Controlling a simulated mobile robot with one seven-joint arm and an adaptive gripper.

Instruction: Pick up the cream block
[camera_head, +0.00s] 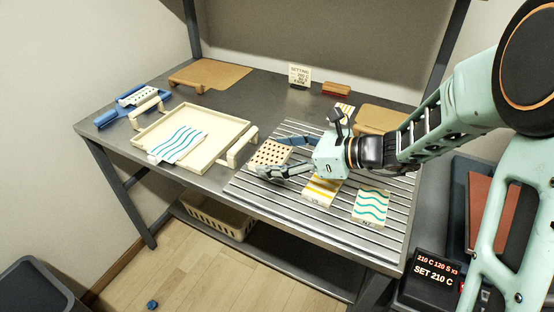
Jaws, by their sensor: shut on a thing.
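The cream block (268,154) has a grid of dark holes on its face. It is at the left end of the slatted metal rack, near the cream tray's right handle. My gripper (272,158) reaches it from the right, with one finger on its far side and one on its near side. The fingers are shut on the block. Whether the block touches the rack or is lifted cannot be told from this view.
A cream tray (236,127) holding a blue-wave sheet (179,145) stands to the left. Yellow-striped (321,191) and teal-wave (370,206) pieces lie on the rack (285,207). A setting card (299,75) and a red-brown block (336,89) are at the back.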

